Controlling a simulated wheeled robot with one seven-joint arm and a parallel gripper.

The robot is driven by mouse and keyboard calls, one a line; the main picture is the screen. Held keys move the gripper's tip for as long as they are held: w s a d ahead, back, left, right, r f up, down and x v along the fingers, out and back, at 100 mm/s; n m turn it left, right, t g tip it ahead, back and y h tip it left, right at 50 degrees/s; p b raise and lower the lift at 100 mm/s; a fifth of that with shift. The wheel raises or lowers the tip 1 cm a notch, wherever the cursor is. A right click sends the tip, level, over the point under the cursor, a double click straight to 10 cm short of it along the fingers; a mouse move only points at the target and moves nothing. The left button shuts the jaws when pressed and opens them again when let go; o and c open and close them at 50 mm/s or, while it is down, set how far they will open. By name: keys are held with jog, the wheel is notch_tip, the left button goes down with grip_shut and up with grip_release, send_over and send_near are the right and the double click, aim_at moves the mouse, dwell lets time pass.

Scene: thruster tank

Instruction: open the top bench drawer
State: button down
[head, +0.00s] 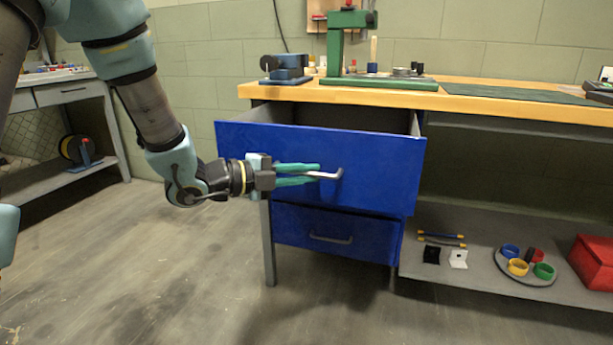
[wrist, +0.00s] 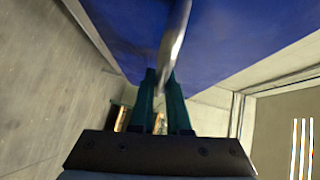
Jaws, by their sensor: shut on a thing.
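The top bench drawer (head: 385,165) is blue and stands pulled out from under the wooden bench top. Its open interior shows behind the front panel. Its silver bar handle (head: 326,175) is on the front, and my gripper (head: 304,174) is shut on it with teal fingers. In the wrist view the handle (wrist: 176,40) runs between the fingertips of my gripper (wrist: 165,88), against the blue drawer front (wrist: 225,30). The lower blue drawer (head: 300,232) is closed, with its own handle (head: 331,239).
On the bench top (head: 460,102) stand a green press (head: 335,50) and a blue vise (head: 287,68). A lower shelf (head: 470,279) at right holds a red box (head: 594,262) and a round tray (head: 506,271) of coloured cups. The floor (head: 200,270) in front is clear.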

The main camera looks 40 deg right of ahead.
jog(key=shift+s+a, duration=0.1)
jog(key=shift+a, duration=0.2)
jog(key=c, duration=0.9)
grip_release()
jog(key=v, duration=1)
jog(key=shift+a+p, duration=0.35)
jog(key=shift+p, duration=0.05)
